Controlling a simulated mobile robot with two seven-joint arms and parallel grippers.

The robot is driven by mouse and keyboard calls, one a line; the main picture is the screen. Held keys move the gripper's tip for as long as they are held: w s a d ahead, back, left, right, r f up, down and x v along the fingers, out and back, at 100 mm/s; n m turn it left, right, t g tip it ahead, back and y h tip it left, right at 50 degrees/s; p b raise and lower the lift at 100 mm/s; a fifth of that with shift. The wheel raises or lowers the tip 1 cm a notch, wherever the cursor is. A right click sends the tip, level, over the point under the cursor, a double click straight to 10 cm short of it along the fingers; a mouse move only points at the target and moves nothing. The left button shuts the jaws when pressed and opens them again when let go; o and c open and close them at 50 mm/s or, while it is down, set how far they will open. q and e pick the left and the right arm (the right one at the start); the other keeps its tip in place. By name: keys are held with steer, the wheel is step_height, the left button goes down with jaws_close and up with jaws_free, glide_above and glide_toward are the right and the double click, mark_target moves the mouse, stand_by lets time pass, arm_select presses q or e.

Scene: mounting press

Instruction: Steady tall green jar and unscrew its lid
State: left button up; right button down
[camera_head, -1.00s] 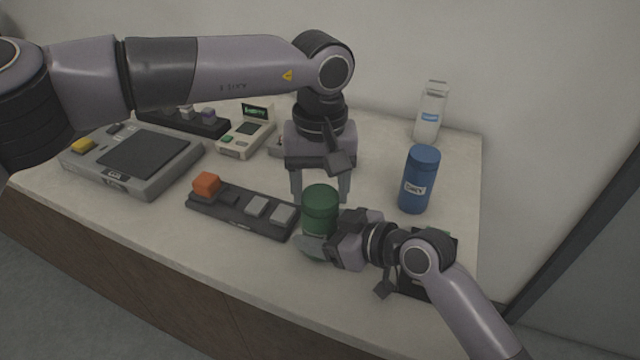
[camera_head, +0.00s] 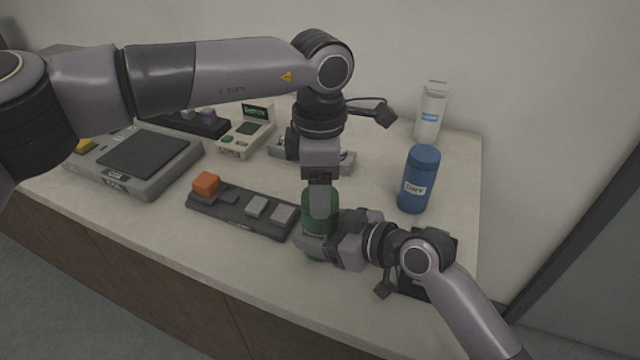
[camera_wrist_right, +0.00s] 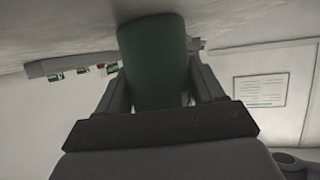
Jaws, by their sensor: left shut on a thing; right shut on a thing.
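The tall green jar (camera_head: 312,222) stands upright near the front edge of the table, left of the blue jar. My right gripper (camera_head: 322,243) is shut on its lower body from the right. In the right wrist view the green jar (camera_wrist_right: 152,62) sits between the two fingers. My left gripper (camera_head: 320,200) comes down from above and is shut on the top of the green jar, at its lid. The lid is mostly hidden behind the left gripper's finger.
A blue labelled jar (camera_head: 419,180) and a white bottle (camera_head: 430,113) stand to the right. A dark tray (camera_head: 240,215) with an orange block (camera_head: 206,184) and grey blocks lies left of the green jar. A grey device (camera_head: 135,160) and a small meter (camera_head: 246,137) are further left.

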arm_select(q)
steer(key=n, duration=0.6)
steer(key=shift+n, duration=0.3)
steer(key=n, duration=0.4)
steer(key=shift+n, duration=0.4)
steer(key=n, duration=1.1)
steer(key=shift+r, duration=0.1)
steer(key=shift+r, duration=0.2)
steer(key=shift+r, duration=0.9)
